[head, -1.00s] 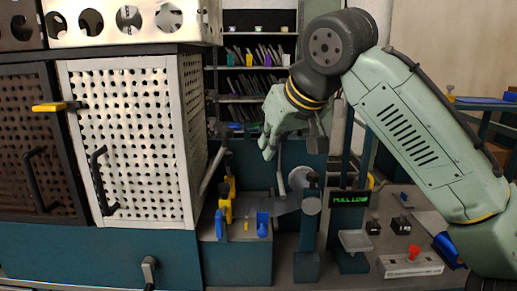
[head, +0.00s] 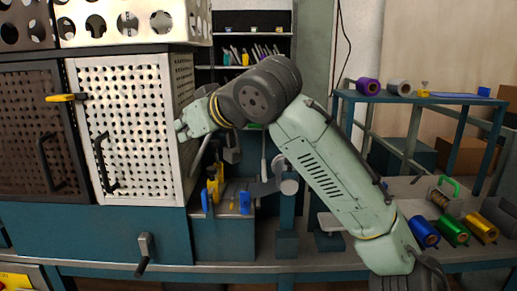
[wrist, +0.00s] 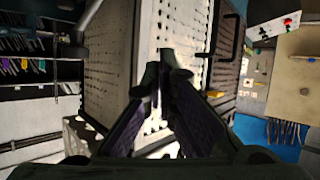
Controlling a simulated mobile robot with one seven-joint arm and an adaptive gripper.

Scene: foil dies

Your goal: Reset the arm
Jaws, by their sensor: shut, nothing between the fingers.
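My gripper shows in the wrist view (wrist: 164,85), its two dark fingers drawn together at the tips with nothing between them. Behind the fingertips is the white perforated door (wrist: 165,30) of a cabinet; I cannot tell whether they touch it. In the head view my arm reaches up from the lower right and bends left at a dark joint. The fingers are hard to make out there.
A black handle (head: 103,165) is on the white door, and a yellow latch (head: 66,97) is at its upper left. Blue, green and gold rolls (head: 453,230) lie on the right bench. A blue rack (head: 410,98) holds purple and grey rolls. Shelves (head: 252,50) stand behind.

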